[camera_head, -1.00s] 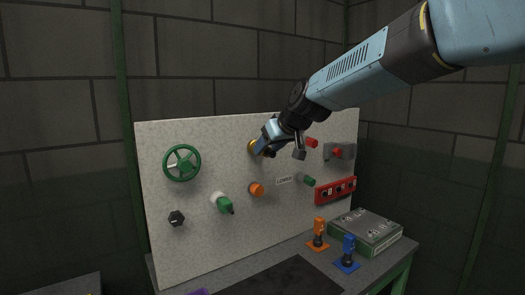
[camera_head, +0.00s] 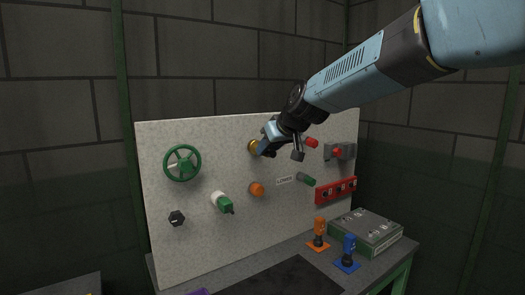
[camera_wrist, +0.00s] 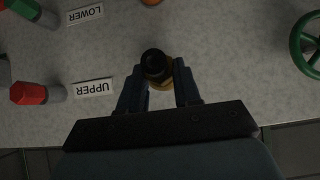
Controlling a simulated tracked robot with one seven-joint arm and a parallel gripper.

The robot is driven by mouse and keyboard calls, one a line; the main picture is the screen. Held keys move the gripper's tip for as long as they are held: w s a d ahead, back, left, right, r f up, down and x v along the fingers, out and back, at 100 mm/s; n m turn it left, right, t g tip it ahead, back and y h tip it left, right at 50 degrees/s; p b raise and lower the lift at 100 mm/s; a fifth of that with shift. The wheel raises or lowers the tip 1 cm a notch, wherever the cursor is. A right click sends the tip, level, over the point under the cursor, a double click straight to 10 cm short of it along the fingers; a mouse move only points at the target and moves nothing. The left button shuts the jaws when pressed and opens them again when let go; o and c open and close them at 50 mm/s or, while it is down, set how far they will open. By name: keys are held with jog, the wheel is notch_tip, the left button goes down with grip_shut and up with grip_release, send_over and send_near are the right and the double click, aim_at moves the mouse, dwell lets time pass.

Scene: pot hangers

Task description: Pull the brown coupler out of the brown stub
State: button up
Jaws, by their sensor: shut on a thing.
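The brown coupler (camera_wrist: 154,67) is a short round piece with a dark end and a yellow-brown part behind it. It sits between the fingers of my gripper (camera_wrist: 158,82) in the wrist view, and the fingers are shut on it. In the head view my gripper (camera_head: 265,148) is at the upper middle of the panel, against the yellow-brown piece (camera_head: 253,147). The fingers partly cover it there. I cannot make out the brown stub apart from the coupler, nor whether the two are joined.
The pale panel (camera_head: 200,255) carries a green wheel (camera_head: 182,163), a green coupler on a white stub (camera_head: 223,203), an orange knob (camera_head: 256,189), and red (camera_head: 311,142) and green (camera_head: 306,180) pieces. A grey-green box (camera_head: 366,233) and orange and blue fittings stand on the bench.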

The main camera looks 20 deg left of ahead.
grip_shut()
jog(key=shift+s+d, duration=0.5)
jog(key=shift+d, duration=0.15)
dwell(0.9)
jog(key=shift+s+d, duration=1.65)
jog(key=shift+d, duration=0.3)
